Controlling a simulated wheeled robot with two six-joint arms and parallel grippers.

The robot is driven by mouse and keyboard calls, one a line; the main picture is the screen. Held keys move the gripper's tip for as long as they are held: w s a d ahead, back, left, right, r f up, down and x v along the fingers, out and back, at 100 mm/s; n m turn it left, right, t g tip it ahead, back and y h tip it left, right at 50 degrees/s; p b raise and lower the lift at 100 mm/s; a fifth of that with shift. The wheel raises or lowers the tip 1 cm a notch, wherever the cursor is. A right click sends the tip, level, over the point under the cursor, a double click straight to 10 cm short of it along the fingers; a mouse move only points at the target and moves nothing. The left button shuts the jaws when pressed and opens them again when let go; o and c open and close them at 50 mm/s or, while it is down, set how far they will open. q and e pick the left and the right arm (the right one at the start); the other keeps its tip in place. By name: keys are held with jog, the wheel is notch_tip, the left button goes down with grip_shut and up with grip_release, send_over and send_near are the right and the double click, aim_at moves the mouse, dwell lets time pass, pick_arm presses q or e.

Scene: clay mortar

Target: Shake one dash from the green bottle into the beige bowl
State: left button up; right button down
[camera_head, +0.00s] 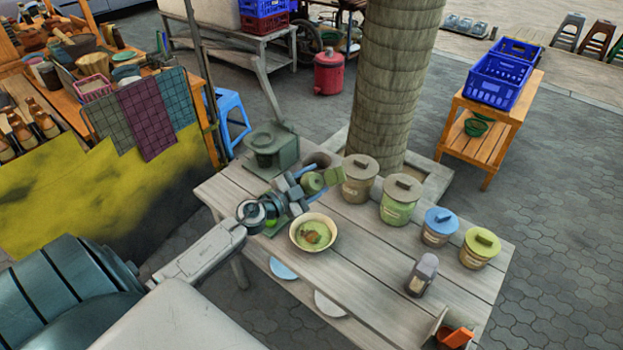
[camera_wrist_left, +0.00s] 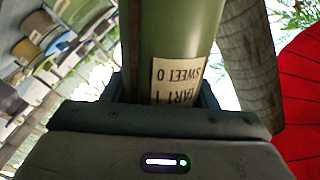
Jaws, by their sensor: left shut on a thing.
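The beige bowl (camera_head: 299,245) stands on the wooden table with green food and some orange-brown bits in it. My left gripper (camera_head: 297,188) is shut on the green bottle (camera_head: 313,183), just behind the bowl in the head view. The bottle looks tipped over, its far end toward the right; its exact tilt and height above the table are hard to tell. In the left wrist view the bottle (camera_wrist_left: 172,35) runs up from between the fingers. Its pale label (camera_wrist_left: 176,82) reads upside down. My right gripper is out of view.
Lidded jars (camera_head: 398,203) stand in a row right of the bottle. A dark green pot or machine (camera_head: 268,150) stands behind the gripper. A small shaker-like bottle (camera_head: 421,274) and an orange-ended container (camera_head: 455,335) stand at the right. The table between bowl and shaker is clear.

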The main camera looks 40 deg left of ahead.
aim_at(309, 177)
pick_arm(q)
jog(key=r+n+p, duration=0.1)
jog(key=d+r+p, duration=0.1)
jog(key=r, duration=0.1)
jog(key=r+n+p, duration=0.1)
jog(key=p, duration=0.1)
jog(key=shift+s+d+r+n, duration=0.25)
jog(key=shift+d+r+n, duration=0.05)
jog(key=shift+d+r, duration=0.05)
notch_tip(309, 177, up, 3)
jog(key=n+p, duration=0.1)
jog(key=p, duration=0.1)
jog(key=n+p, duration=0.2)
jog(key=p, duration=0.1)
jog(key=shift+d+f, duration=0.15)
jog(key=shift+f, duration=0.05)
jog(key=shift+d+r+n+p, duration=0.1)
jog(key=shift+r+n+p, duration=0.2)
jog(key=shift+n+p, duration=0.15)
jog(key=shift+b, duration=0.45)
jog(key=shift+d+r+n, duration=0.1)
jog(key=shift+r+n, duration=0.5)
jog(key=shift+n, duration=0.35)
